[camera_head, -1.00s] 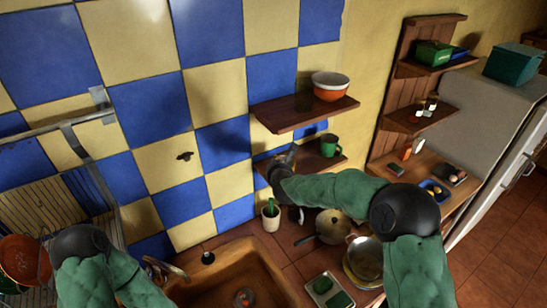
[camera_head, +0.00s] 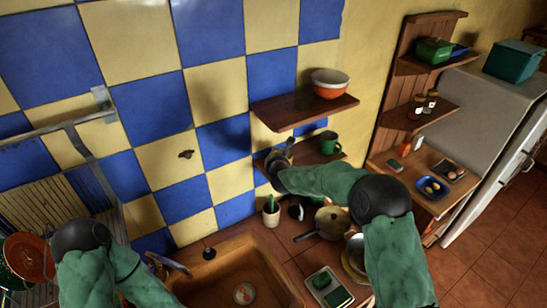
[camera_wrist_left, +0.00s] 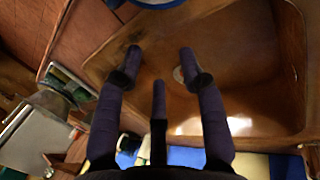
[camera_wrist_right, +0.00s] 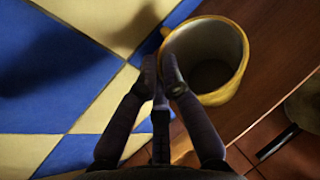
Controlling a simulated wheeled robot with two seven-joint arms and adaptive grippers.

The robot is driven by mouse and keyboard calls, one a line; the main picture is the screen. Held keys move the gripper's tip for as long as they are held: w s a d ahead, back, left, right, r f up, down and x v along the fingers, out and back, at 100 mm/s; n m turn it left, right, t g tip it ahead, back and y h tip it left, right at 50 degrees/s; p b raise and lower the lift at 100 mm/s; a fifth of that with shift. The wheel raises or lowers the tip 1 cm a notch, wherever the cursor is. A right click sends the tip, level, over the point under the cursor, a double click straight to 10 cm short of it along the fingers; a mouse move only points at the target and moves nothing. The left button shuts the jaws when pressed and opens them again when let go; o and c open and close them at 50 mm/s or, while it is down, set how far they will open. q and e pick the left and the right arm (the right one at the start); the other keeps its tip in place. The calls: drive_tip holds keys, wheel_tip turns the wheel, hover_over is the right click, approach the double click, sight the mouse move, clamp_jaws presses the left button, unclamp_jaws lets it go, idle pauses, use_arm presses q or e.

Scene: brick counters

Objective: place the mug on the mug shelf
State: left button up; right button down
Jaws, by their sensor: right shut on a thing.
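A yellow mug (camera_wrist_right: 232,84) with a dark inside shows in the right wrist view, its mouth facing the camera. My right gripper (camera_wrist_right: 160,75) is shut on its near left side; the exact hold is hard to see. The mug appears over or at the edge of the brown wooden mug shelf (camera_wrist_right: 268,92); contact is unclear. In the head view, the right gripper (camera_head: 287,152) is at the left end of the lower wall shelf (camera_head: 308,154), and the mug is not distinguishable. A green mug (camera_head: 330,143) stands at that shelf's right. My left gripper (camera_wrist_left: 160,65) is open and empty above the sink.
An upper shelf (camera_head: 290,109) holding an orange-and-white bowl (camera_head: 330,83) hangs above the mug shelf. A potted cactus (camera_head: 271,212) and a lidded pot (camera_head: 330,222) stand on the counter below. The sink (camera_head: 225,270) is at front centre, the dish rack (camera_head: 45,185) at left.

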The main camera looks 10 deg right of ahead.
use_arm(q)
drive_tip(key=shift+f, duration=0.1)
use_arm(e)
drive_tip(key=c, duration=1.4)
unclamp_jaws()
use_arm(q)
drive_tip(key=shift+r, duration=0.2)
use_arm(e)
drive_tip(key=shift+r, duration=0.1)
use_arm(q)
drive_tip(key=shift+f, duration=0.15)
use_arm(e)
drive_tip(key=shift+s, duration=0.25)
use_arm(q)
wheel_tip(320, 180, down, 2)
drive_tip(key=shift+b, duration=0.95)
use_arm(e)
drive_tip(key=v, duration=1.1)
drive_tip(key=shift+s+r, duration=0.15)
drive_tip(key=shift+s, duration=0.15)
